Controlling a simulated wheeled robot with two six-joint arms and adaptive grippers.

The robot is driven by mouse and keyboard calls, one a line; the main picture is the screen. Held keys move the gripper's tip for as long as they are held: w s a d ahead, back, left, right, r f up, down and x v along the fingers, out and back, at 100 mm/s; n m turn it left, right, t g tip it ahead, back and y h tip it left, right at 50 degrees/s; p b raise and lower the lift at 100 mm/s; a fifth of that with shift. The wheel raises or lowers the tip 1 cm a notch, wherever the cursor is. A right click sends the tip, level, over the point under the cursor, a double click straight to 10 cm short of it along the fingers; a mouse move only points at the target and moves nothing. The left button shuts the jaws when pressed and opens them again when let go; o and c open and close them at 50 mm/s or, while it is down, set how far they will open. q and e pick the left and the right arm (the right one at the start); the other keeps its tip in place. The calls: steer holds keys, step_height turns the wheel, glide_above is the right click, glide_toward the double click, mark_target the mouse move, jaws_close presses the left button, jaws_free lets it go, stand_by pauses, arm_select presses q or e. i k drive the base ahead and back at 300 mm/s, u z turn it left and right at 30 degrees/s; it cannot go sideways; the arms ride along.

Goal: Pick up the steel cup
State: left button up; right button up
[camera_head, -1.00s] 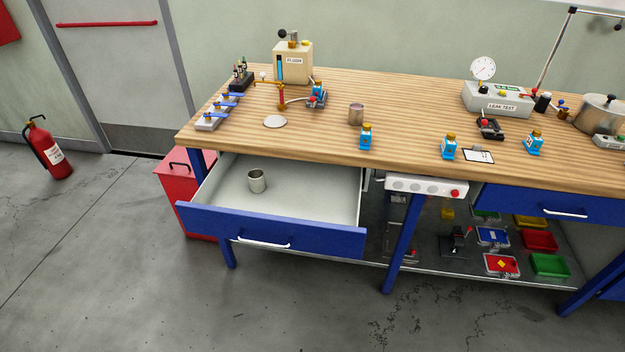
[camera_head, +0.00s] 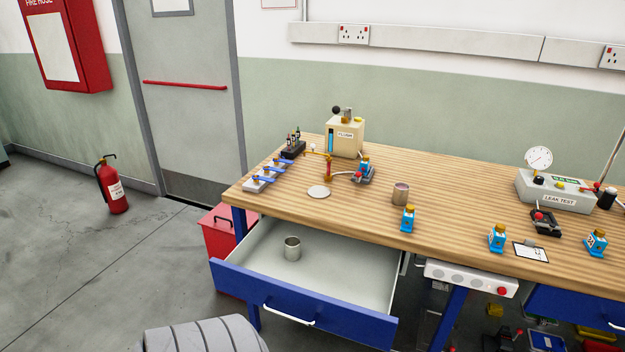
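A steel cup (camera_head: 293,248) stands upright inside the open blue-fronted drawer (camera_head: 300,302), towards its left side. Its open top faces up. A second metal cup (camera_head: 400,193), with a slightly brownish tint, stands upright on the wooden bench top above the drawer. Neither of my grippers shows in the view. A grey ribbed rounded part, seemingly mine, shows at the bottom edge.
The bench top (camera_head: 300,210) holds a flush unit (camera_head: 345,137), a white disc (camera_head: 319,192), several blue bottles and a leak tester (camera_head: 555,190). A red cabinet (camera_head: 228,236) stands left of the drawer. A fire extinguisher (camera_head: 112,186) stands on open floor further left.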

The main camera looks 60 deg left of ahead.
mark_target(292, 243)
steer(key=i, duration=1.2)
steer(key=u, duration=2.2)
